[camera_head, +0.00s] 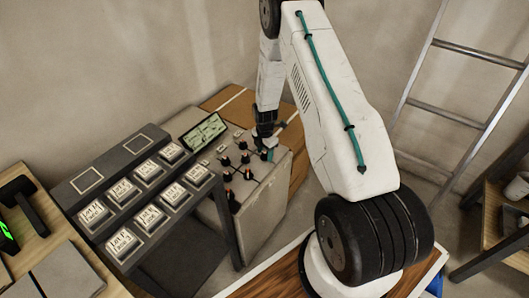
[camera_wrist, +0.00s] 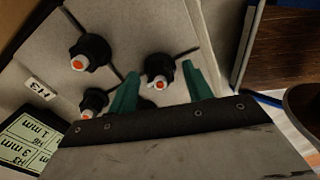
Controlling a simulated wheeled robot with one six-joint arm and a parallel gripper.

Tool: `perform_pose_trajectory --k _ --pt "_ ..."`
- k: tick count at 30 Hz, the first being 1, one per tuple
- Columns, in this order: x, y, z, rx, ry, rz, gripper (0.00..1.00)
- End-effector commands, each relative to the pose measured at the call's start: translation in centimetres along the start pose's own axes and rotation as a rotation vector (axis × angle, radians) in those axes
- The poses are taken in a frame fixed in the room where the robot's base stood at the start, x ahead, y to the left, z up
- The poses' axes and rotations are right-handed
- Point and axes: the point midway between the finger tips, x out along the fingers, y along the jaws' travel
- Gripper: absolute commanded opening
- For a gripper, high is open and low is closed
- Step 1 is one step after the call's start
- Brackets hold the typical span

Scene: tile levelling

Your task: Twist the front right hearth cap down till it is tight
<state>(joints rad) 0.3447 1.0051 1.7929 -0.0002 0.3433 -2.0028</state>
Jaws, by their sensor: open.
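Several black caps with orange-red centres stand on the pale tiled hearth (camera_head: 263,192). In the wrist view one black cap (camera_wrist: 158,65) sits between the two teal fingers of my gripper (camera_wrist: 160,70). The fingers are open, one on each side of this cap; I cannot tell whether they touch it. Two other caps, one at upper left (camera_wrist: 90,52) and one lower (camera_wrist: 94,101), stand to its left. In the head view my gripper (camera_head: 268,148) is low over the hearth's right part. My arm partly hides that area, and I cannot tell which cap is the front right one.
An H3 label (camera_wrist: 40,89) lies on the tile. A dark rack of labelled boxes (camera_head: 122,192) stands left. A ladder (camera_head: 460,95) leans right.

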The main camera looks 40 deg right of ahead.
Motion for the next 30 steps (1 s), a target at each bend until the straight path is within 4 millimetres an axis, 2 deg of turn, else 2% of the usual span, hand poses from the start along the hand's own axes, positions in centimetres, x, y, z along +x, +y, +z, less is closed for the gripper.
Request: perform_pose_trajectory --k 6,11,22,30 --pt "0.01 -0.01 0.04 0.001 0.000 0.000 0.50" --pt "0.00 -0.01 0.03 0.001 0.000 0.000 0.06" --pt "-0.02 -0.03 0.01 0.039 0.000 -0.001 0.05" --pt "-0.03 -0.05 0.00 0.201 0.000 -0.001 0.05"
